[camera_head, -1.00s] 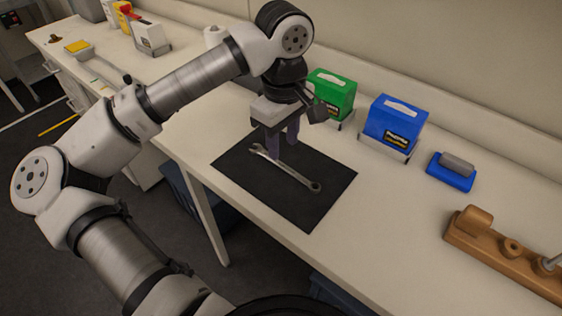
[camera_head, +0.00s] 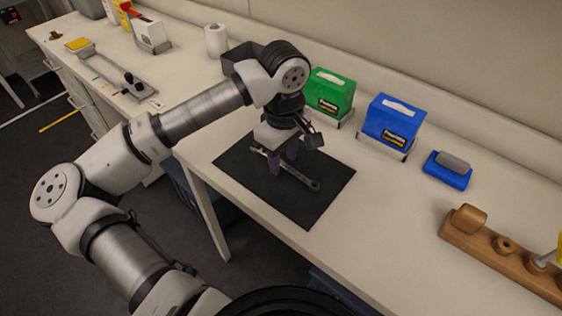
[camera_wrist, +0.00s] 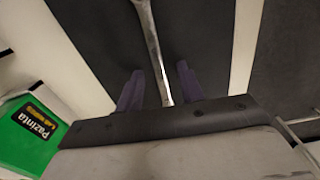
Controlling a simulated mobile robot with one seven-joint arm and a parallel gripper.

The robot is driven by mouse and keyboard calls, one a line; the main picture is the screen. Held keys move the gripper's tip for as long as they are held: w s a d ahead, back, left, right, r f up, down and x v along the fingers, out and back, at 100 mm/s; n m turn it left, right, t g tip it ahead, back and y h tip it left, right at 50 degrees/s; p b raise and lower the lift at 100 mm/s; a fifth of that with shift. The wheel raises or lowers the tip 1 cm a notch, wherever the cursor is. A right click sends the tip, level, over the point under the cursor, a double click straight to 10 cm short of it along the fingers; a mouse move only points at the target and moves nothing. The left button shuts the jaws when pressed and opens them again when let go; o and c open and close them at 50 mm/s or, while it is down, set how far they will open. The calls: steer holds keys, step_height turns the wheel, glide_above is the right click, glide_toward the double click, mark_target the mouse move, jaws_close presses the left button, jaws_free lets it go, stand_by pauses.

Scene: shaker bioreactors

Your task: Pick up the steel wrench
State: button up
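The steel wrench (camera_head: 300,177) lies on a black mat (camera_head: 310,205) on the white bench. My gripper (camera_head: 283,168) is over the wrench, pointing down, with its fingers at or just above the mat. In the wrist view the wrench's shaft (camera_wrist: 155,50) runs between the two purple fingers (camera_wrist: 160,88), with a gap on each side. The gripper is open.
A green box (camera_head: 329,92) and a blue box (camera_head: 393,122) stand in holders behind the mat. A blue block with a grey top (camera_head: 447,170) and a brown wooden rack (camera_head: 500,255) are to the right. Bare bench lies between mat and rack.

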steer(key=shift+f+b, duration=0.15)
steer(key=shift+b, duration=0.2)
jaws_close()
stand_by(0.3)
